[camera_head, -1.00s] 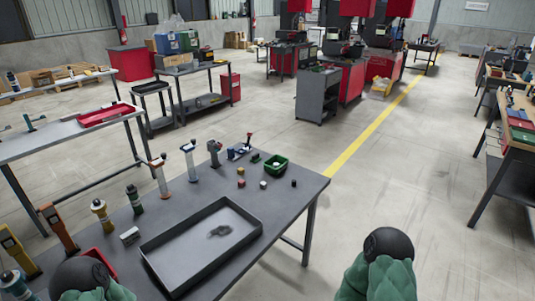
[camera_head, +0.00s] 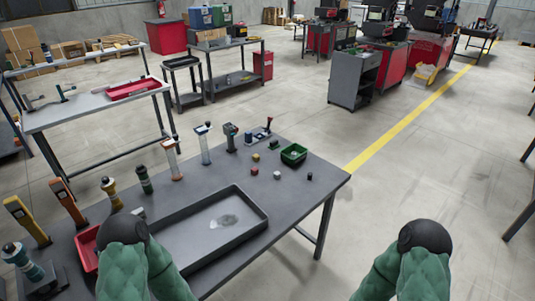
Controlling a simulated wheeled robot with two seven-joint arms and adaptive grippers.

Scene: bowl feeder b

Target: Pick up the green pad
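I cannot make out a separate green pad. A small green bin (camera_head: 293,154) with something pale in it stands on the grey table near its far right corner. A few small blocks lie by it: a red one (camera_head: 254,171), a yellowish one (camera_head: 256,157), a white one (camera_head: 277,175) and a black one (camera_head: 309,176). My two green arms with black rounded joints show at the bottom, left and right. Neither gripper's fingers show.
A shallow dark tray (camera_head: 256,238) with a grey patch inside lies on the table's front part. Several upright tools, including an orange one (camera_head: 61,199), line its left side. A red bin (camera_head: 86,246) is partly hidden by my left arm. Open floor (camera_head: 430,170) lies to the right.

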